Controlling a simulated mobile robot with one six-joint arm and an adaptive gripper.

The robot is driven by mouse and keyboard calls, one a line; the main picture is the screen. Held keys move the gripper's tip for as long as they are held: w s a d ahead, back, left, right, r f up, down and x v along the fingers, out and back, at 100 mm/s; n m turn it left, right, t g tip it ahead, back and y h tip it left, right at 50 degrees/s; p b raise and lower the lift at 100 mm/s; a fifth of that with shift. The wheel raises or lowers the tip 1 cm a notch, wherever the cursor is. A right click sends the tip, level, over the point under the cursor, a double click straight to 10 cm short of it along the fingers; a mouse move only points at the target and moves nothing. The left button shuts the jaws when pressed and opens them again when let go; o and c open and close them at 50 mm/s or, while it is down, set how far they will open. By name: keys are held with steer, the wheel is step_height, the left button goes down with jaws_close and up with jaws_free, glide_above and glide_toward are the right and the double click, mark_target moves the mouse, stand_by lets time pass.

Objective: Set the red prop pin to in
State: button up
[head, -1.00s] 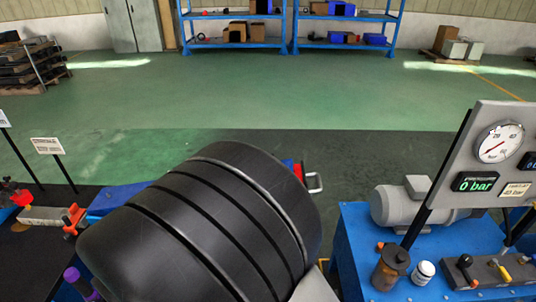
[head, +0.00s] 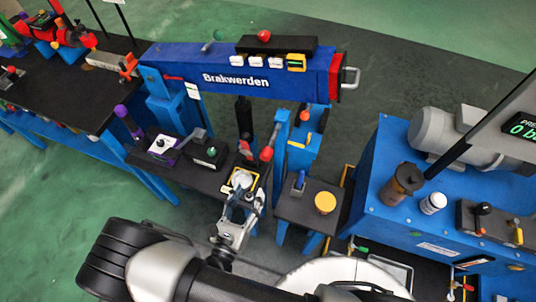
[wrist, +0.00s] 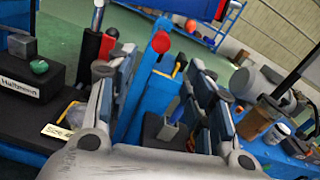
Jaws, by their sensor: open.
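A round red knob (head: 267,153) stands at the blue post behind my gripper; in the wrist view a red knob (wrist: 161,42) tops a blue bar seen between the fingers. It looks like the prop pin, but I cannot be sure. A second red piece (head: 245,148) is just left of it, and shows beside a black column in the wrist view (wrist: 106,42). My gripper (head: 250,180) is open, pointing at this area below the blue boom (head: 250,78) marked "Brakwerden". Nothing is seen between the fingers (wrist: 153,80). The pin's lower part and hole are hidden.
A black box with a green button (head: 208,152) stands left of my gripper. A yellow round cap (head: 325,202) and a blue lever (head: 299,181) are on a dark shelf at right. A blue pump bench (head: 395,160) lies further right.

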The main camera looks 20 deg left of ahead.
mark_target(264, 158)
steer(key=w, duration=0.5)
steer(key=w+d+b, duration=0.1)
steer(key=w, duration=0.4)
steer(key=w+b, duration=0.1)
steer(key=w, duration=0.4)
steer(key=shift+d, duration=0.15)
steer(key=shift+c, duration=0.3)
jaws_close()
